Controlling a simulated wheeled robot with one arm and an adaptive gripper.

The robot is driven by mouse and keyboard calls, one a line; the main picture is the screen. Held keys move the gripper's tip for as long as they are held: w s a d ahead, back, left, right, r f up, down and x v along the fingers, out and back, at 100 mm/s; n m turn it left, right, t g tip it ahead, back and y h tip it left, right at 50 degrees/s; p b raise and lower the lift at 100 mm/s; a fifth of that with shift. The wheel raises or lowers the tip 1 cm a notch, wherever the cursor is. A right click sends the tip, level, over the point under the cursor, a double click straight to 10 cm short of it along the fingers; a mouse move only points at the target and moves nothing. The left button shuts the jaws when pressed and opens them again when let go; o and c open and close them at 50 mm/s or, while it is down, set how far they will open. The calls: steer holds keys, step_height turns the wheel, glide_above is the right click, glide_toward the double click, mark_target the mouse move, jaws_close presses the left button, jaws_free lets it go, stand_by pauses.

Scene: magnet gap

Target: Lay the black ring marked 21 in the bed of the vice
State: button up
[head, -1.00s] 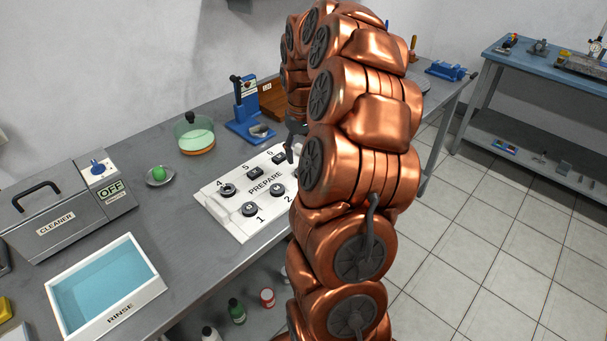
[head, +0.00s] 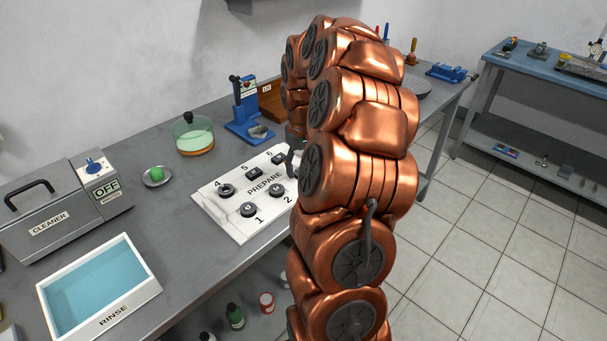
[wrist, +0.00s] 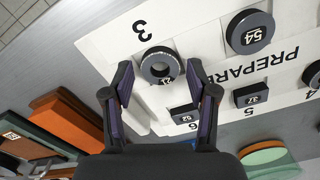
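The black ring (wrist: 160,68), with a small tag that seems to read 21, lies flat on the white PREPARE board beside the printed 3 in the wrist view. In the head view my arm hides it. My gripper (wrist: 160,80) is open, its two fingers apart on either side of the ring's near part, with nothing clamped. In the head view only a dark bit of the gripper (head: 291,158) shows beside my arm. A blue tool that looks like the vice (head: 447,72) stands at the bench's far right end; its bed is too small to make out.
The PREPARE board (head: 233,217) also holds several other dark parts, among them a ring marked 54 (wrist: 250,32). A blue press (head: 246,110), a glass dish (head: 194,137), the cleaner (head: 50,222) and the rinse tray (head: 150,290) stand on the bench.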

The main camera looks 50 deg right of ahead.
steer(key=c, duration=0.8)
steer(key=shift+r+p, duration=0.45)
steer(key=shift+r, duration=2.05)
steer(key=shift+c, duration=0.2)
